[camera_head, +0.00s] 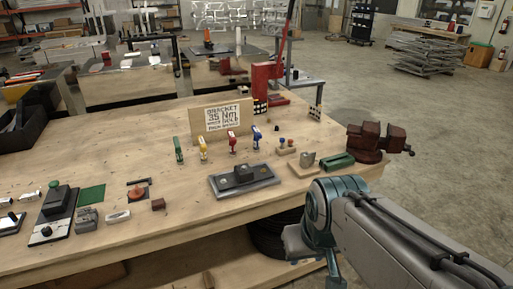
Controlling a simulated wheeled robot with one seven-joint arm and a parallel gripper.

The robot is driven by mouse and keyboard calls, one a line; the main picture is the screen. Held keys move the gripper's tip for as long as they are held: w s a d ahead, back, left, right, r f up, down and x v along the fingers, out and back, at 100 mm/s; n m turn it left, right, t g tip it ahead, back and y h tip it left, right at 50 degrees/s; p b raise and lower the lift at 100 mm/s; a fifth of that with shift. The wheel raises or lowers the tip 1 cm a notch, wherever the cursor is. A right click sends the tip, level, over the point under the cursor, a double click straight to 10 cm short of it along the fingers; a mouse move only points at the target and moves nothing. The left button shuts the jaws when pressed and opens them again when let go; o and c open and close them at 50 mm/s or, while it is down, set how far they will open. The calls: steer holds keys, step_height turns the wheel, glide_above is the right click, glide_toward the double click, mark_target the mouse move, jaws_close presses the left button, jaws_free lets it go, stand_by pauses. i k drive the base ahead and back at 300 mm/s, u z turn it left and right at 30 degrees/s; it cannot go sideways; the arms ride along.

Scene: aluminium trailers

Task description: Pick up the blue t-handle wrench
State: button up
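A blue-handled tool (256,137), which appears to be the blue t-handle wrench, stands upright on the wooden workbench (160,225). It is at the right end of a row of similar tools: green (178,149), yellow (203,149) and red (232,143). It stands in front of the bracket torque sign (222,118). Its lower end is too small to make out clearly. My arm comes in from the lower right, over the bench's front right corner, well apart from the blue tool. My gripper's fingers do not show.
A grey fixture plate (244,180) lies in front of the tools. To the right are a small block with knobs (286,147), a green block (337,162) and a dark red vise (367,142). A red press (266,82) stands behind. Open bench surface lies at the front middle.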

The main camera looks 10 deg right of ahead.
mark_target(258, 136)
steer(key=u, duration=0.05)
steer(key=k, duration=0.5)
steer(key=z, duration=1.05)
steer(key=i, duration=1.7)
steer(key=u, duration=0.95)
steer(key=i, duration=0.6)
steer(key=u, duration=0.55)
